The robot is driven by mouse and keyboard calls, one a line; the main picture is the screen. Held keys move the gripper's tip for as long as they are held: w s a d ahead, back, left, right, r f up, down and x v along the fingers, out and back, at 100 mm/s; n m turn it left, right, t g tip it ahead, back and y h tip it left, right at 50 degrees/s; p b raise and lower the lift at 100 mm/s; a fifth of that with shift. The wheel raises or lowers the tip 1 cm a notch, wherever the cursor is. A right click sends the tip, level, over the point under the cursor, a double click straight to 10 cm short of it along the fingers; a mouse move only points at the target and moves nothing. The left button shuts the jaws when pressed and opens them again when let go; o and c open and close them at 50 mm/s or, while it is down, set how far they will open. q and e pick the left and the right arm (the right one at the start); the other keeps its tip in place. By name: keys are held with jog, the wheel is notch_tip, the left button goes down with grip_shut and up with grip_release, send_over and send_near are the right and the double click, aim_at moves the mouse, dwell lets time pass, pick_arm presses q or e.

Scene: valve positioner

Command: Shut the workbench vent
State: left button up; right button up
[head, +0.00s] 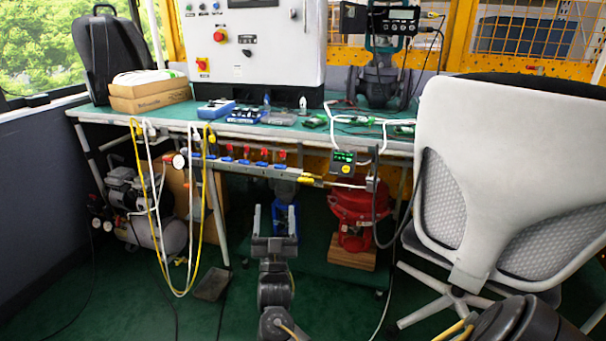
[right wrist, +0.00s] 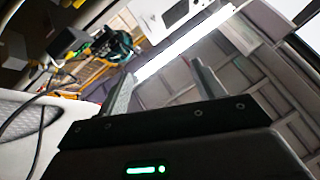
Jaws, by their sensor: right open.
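A grey manifold rail (head: 232,165) runs along the front of the workbench (head: 170,122). It carries several small valves with blue handles (head: 244,162) and red tops (head: 282,154). A yellow-handled valve (head: 305,179) sits at its right end, beside a thin pipe. I cannot tell which of these is the vent, or its exact handle angle. My right gripper (head: 275,208) is open, pointing up, below and in front of the rail, apart from it and empty. In the right wrist view its two fingers (right wrist: 163,82) stand apart with nothing between them. My left gripper does not show.
A red actuator (head: 352,205) stands on a wooden block below the bench at right. Yellow and white hoses (head: 206,215) hang at left, near a compressor (head: 150,220). A white chair (head: 490,150) blocks the right side.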

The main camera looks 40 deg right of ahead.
aim_at(306, 180)
jog(key=w+d+f+m+g+h+p, duration=0.25)
jog(key=d+f+g, duration=0.25)
jog(key=d+g, duration=0.3)
pick_arm(q)
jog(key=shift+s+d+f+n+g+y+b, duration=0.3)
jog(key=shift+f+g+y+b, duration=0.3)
jog(key=shift+b, duration=0.35)
pick_arm(e)
jog(key=x, duration=1.1)
jog(key=shift+f+n, duration=0.15)
jog(key=shift+n, duration=0.2)
